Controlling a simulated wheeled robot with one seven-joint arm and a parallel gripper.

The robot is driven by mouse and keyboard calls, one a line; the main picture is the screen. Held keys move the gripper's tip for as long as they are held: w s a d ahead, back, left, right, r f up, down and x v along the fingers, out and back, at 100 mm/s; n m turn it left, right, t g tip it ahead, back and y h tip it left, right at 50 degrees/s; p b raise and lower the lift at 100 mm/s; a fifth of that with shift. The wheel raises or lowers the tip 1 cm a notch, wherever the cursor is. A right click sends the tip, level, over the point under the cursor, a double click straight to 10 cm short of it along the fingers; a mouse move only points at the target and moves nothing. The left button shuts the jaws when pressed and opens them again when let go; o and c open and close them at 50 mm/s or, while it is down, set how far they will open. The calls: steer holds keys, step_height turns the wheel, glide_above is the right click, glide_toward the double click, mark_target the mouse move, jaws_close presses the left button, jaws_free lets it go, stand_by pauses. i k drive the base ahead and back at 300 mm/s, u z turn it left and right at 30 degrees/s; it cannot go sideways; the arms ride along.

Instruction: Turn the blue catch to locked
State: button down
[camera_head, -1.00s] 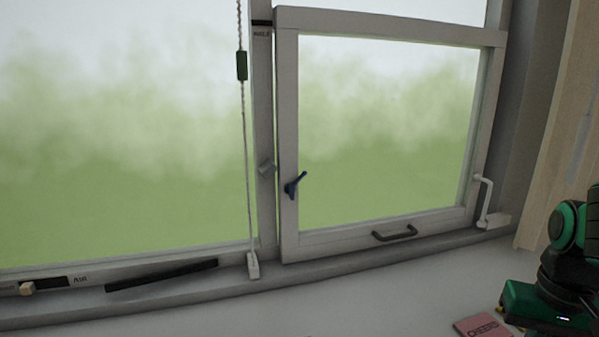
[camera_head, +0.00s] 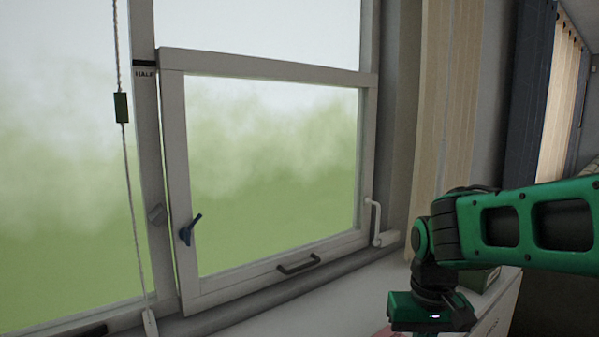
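The blue catch (camera_head: 189,230) sits low on the left upright of the window sash. Its lever points up and to the right, away from the grey keeper (camera_head: 156,214) on the frame post just left of it. A narrow dark gap shows between the sash (camera_head: 175,150) and the post. My green and black arm comes in from the right, and its wrist (camera_head: 428,308) is at the lower right, well apart from the catch. The fingers of my gripper are below the picture edge and cannot be seen.
A dark pull handle (camera_head: 299,264) is on the sash's bottom rail. A white crank handle (camera_head: 375,222) stands at the lower right corner. A cord with a green toggle (camera_head: 121,107) hangs left of the post. The white sill (camera_head: 260,312) looks mostly clear. Beige blinds (camera_head: 445,90) hang at right.

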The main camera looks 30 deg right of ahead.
mark_target(185, 233)
steer(key=k, duration=1.3)
steer(key=u, duration=0.15)
steer(key=i, duration=0.8)
steer(key=u, duration=0.15)
